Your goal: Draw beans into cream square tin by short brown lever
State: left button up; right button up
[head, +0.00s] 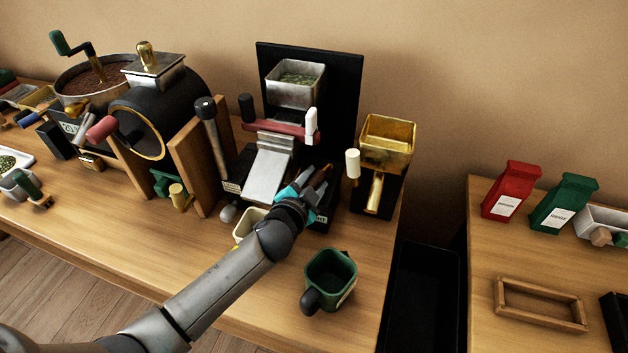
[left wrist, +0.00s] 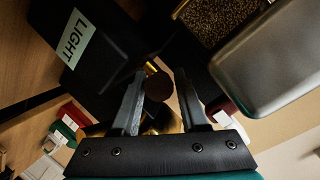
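The cream square tin (head: 245,228) stands on the counter below the grey metal chute (head: 268,175), partly hidden by my left arm. My left gripper (head: 318,182) is at the front right of the black dispenser. Small gaps seem to show on both sides of the knob. In the head view the gripper hides most of this lever. My right gripper is not in view.
A green tin (head: 331,278) with a dark knob stands right of my forearm. A brass hopper (head: 387,142) with a white-handled lever (head: 353,163) is close on the right. A red crossbar (head: 282,134) spans above the chute. A black drum roaster (head: 152,118) stands left.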

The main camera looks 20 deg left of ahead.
pick_arm(q)
grip_shut()
dwell(1.2)
